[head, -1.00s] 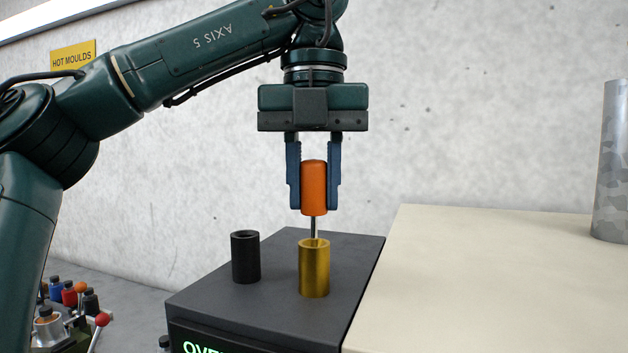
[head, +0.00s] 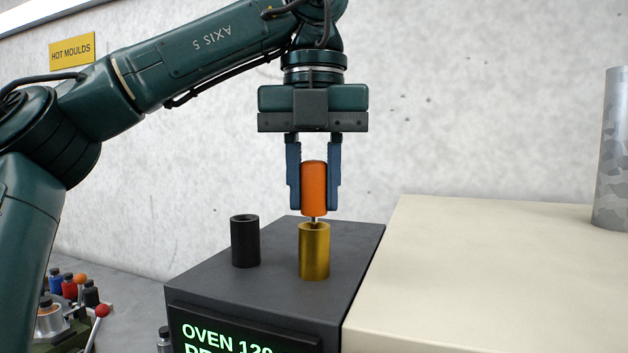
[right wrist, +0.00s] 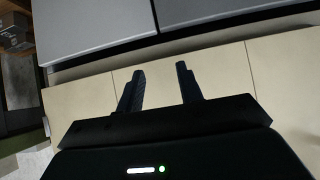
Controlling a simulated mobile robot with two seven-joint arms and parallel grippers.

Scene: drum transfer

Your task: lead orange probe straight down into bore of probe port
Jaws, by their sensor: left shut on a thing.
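The orange probe (head: 314,189) is upright in my left gripper (head: 314,205), whose blue fingers are shut on its orange handle. A short piece of its thin metal shaft shows below the handle, and the lower end is hidden inside the brass-coloured probe port (head: 314,252). The handle is just above the port's rim, with a small gap. The port stands upright on the dark oven box (head: 215,285). My right gripper (right wrist: 160,80) shows in the right wrist view, its two fingers apart with nothing between them.
A black hollow cylinder (head: 245,241) stands left of the port on the same box. A beige surface (head: 480,270) lies to the right, with a grey mottled cylinder (head: 611,150) at its far end. Bottles and a red-knobbed lever (head: 102,311) are at lower left.

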